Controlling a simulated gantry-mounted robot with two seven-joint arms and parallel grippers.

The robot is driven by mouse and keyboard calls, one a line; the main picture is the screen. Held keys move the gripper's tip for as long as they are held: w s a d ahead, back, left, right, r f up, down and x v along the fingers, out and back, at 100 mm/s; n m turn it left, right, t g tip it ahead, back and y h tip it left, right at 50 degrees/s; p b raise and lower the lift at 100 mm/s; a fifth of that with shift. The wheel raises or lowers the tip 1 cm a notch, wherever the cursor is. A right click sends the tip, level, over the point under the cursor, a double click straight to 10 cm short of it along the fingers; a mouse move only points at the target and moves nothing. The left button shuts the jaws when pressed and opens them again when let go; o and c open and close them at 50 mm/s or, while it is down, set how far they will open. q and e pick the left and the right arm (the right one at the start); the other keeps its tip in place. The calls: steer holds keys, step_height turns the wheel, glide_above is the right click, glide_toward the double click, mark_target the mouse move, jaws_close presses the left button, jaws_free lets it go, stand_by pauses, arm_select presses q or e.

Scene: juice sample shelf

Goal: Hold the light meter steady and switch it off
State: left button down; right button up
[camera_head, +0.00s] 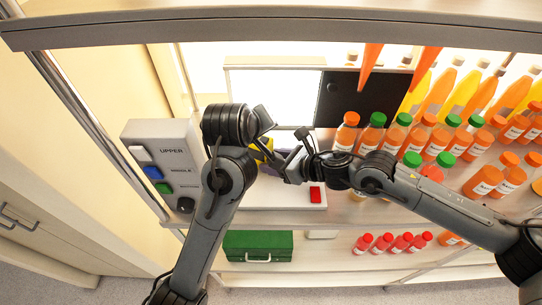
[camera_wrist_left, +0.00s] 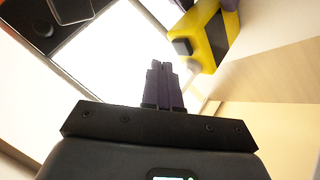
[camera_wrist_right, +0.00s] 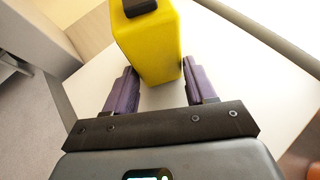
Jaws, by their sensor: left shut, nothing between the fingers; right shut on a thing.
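The light meter is a yellow block with dark parts; in the head view only a small yellow patch (camera_head: 264,144) shows between my two grippers. My right gripper (camera_wrist_right: 158,85) is shut on the meter, its purple fingers on either side of the yellow body (camera_wrist_right: 150,50), above a white surface. A black piece (camera_wrist_right: 140,6) sits at the meter's top in that view. My left gripper (camera_wrist_left: 160,68) is shut and empty, fingertips together. In the left wrist view the meter (camera_wrist_left: 207,30) is right of and beyond those fingertips, with a dark block-like button (camera_wrist_left: 182,46) facing them.
A white base with a red block (camera_head: 315,195) lies below the grippers. A switch box (camera_head: 160,160) with coloured switches stands at left. Juice bottles (camera_head: 440,140) crowd the right shelf, near my right arm. A black panel (camera_head: 355,98) stands behind. A green case (camera_head: 258,245) is on the lower shelf.

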mark_target(262, 142)
arm_select(q)
steer(key=shift+r, duration=2.6)
arm_select(e)
steer(key=o, duration=0.9)
